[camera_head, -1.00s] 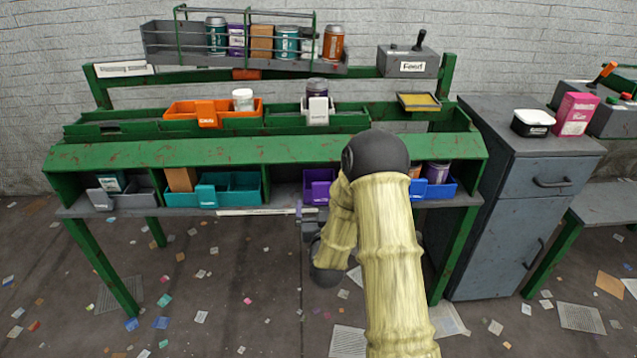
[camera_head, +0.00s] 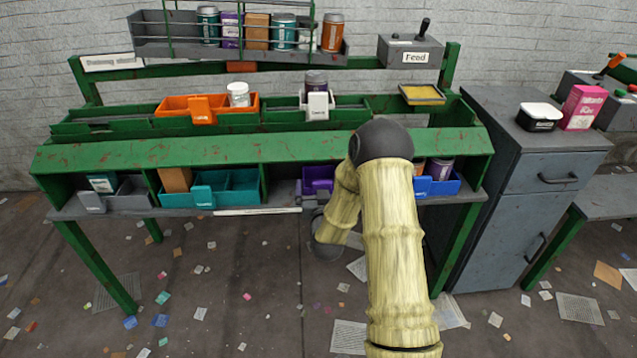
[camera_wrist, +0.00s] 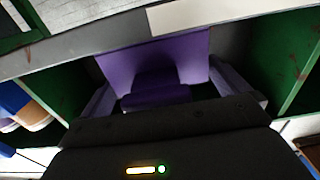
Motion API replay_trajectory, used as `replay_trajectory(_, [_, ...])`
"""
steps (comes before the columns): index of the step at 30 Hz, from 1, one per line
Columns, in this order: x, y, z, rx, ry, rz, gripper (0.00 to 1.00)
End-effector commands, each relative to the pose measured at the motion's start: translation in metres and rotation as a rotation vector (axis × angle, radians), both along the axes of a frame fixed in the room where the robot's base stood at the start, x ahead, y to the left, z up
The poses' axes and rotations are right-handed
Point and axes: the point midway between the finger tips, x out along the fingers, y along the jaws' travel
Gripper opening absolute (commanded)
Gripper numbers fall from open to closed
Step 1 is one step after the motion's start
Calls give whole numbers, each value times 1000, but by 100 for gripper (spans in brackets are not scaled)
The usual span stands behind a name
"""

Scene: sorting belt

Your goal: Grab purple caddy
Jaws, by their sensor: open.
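The purple caddy (camera_head: 317,180) sits in the lower shelf row of the green bench, just left of my arm in the head view. My arm hides its right part. In the wrist view, its purple panel (camera_wrist: 160,58) and a darker purple tab fill the middle, close in front of my gripper (camera_wrist: 163,95). My gripper is open and empty, at the front of the caddy's bay.
A teal caddy (camera_head: 243,187) stands left of the purple one, and a blue caddy (camera_head: 450,187) holding a jar stands right. Green dividers (camera_wrist: 290,60) flank the bay, and the shelf edge (camera_wrist: 90,42) runs across it. A grey cabinet (camera_head: 515,190) stands at the right.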

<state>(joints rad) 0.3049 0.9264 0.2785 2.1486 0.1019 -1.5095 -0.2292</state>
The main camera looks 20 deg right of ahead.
Motion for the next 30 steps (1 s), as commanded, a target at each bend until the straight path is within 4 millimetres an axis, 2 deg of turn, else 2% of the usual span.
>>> replay_trajectory(17, [3,2,0,0,1,6,100])
replay_trajectory(18, [3,2,0,0,1,6,98])
replay_trajectory(23, [3,2,0,0,1,6,67])
replay_trajectory(30, [3,4,0,0,0,8,64])
